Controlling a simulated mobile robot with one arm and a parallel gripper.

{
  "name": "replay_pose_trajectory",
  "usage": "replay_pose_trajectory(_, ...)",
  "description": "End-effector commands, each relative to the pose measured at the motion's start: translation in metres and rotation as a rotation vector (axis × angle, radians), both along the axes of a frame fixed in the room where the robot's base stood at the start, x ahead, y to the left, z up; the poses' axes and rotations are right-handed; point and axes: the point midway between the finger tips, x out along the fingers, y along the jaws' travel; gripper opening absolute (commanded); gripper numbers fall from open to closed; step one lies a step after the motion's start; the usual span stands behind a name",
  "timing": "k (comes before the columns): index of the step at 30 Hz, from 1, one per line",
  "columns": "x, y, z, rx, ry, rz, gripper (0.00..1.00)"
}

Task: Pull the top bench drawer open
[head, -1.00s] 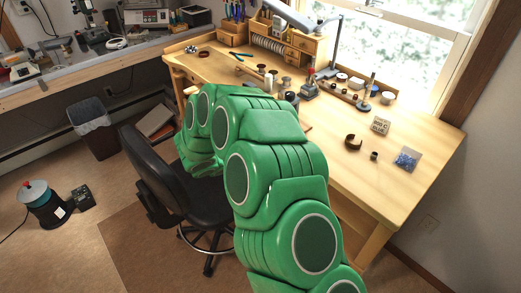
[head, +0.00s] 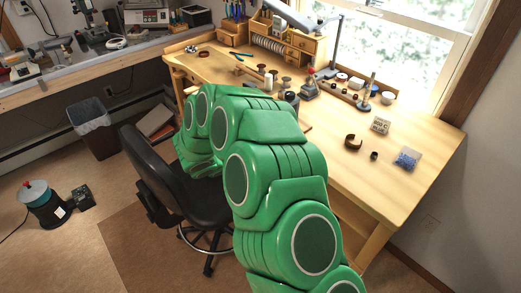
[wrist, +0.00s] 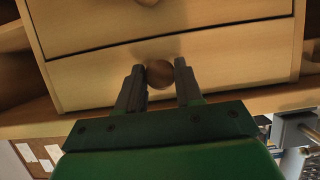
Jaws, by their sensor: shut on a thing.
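In the wrist view, a round wooden knob (wrist: 160,73) sits on a pale wooden drawer front (wrist: 95,80). My gripper (wrist: 161,68) has one finger on each side of this knob and is shut on it. Another drawer front (wrist: 90,20) with its own knob (wrist: 147,2) lies at the top of the picture, past a thin dark seam. How far the held drawer stands out is hard to tell. In the head view, the wooden bench (head: 415,175) runs along the window; my green arm hides the gripper and the drawer fronts.
A black office chair (head: 165,180) stands close beside my arm, in front of the bench. Tools, spools and a bag of blue beads (head: 407,159) lie on the bench top. A waste bin (head: 92,130) stands farther left.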

Motion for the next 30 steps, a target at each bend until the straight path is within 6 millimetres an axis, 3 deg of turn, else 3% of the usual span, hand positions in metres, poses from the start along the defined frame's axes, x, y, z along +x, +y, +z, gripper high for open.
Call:
replay_pose_trajectory(8, -0.026, 0.028, 0.000, 0.001, 0.000, 0.005, 0.00)
replay_pose_trajectory(21, -0.090, 0.091, 0.001, 0.001, -0.001, 0.005, 0.00)
replay_pose_trajectory(30, -0.119, 0.119, 0.000, -0.001, 0.001, 0.003, 0.00)
